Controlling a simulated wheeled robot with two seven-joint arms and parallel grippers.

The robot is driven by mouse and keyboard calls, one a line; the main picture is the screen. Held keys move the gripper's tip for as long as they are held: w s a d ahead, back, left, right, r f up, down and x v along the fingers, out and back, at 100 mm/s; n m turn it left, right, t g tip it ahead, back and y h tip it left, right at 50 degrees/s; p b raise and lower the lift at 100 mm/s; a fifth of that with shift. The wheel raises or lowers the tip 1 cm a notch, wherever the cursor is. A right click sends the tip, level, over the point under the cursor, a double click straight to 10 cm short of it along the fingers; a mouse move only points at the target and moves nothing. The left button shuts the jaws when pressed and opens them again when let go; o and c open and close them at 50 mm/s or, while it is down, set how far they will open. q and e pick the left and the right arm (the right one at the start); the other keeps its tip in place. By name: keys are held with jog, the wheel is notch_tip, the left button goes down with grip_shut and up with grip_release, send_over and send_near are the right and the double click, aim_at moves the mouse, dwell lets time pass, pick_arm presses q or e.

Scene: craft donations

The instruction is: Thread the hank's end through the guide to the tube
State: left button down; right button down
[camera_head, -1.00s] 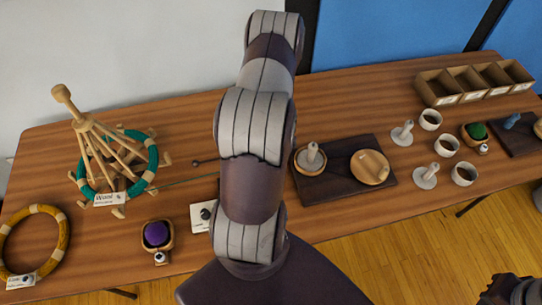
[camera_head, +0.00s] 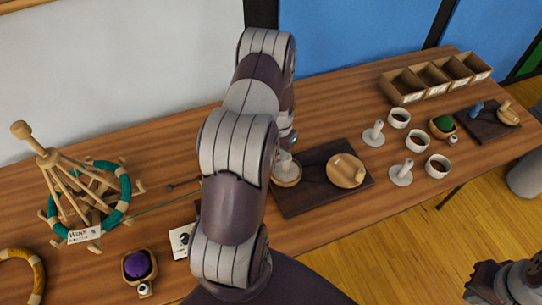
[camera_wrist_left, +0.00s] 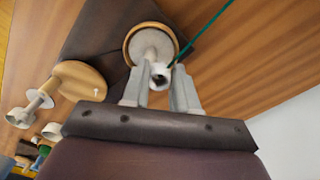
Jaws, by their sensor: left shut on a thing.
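The green hank (camera_head: 122,190) lies around the wooden swift on the left of the table. Its thread (camera_head: 165,205) runs right, behind my left arm. My left gripper (camera_wrist_left: 163,88) is shut on the small pale end piece (camera_wrist_left: 160,74), where the green thread (camera_wrist_left: 205,28) ends. They are over a round wooden-rimmed base with a pale upright tube (camera_wrist_left: 151,46); contact is unclear. In the head view the tube (camera_head: 284,162) is partly hidden by my arm. A thin dark rod (camera_head: 185,184), perhaps the guide, lies near the thread; whether the thread passes it is unclear. My right gripper (camera_head: 482,284) is at bottom right.
A dark board (camera_head: 310,195) holds the base and a round wooden dish (camera_head: 346,170). White cups (camera_head: 398,118) and pale spools (camera_head: 374,133) stand to the right. A compartment box (camera_head: 408,85) is at the back. A purple ball (camera_head: 137,264) and yellow ring (camera_head: 28,262) are at front left.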

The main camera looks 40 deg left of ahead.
pick_arm(q)
jog(key=shift+w+d+r, duration=0.1)
jog(key=shift+w+d, duration=0.1)
jog(key=shift+w, duration=0.45)
jog(key=shift+w+d+r, duration=0.1)
jog(key=shift+w+d, duration=0.05)
jog(key=shift+w, duration=0.45)
jog(key=shift+w+d+f+b, duration=0.15)
jog(key=shift+w+b, duration=0.1)
jog(key=shift+b, duration=0.2)
jog(key=shift+f+b, duration=0.7)
jog(key=shift+f, duration=0.35)
jog(key=c, duration=0.8)
grip_release()
jog(key=shift+r, duration=0.15)
notch_tip(320, 180, up, 12)
jog(key=shift+r+b, duration=0.2)
jog(key=shift+b, duration=1)
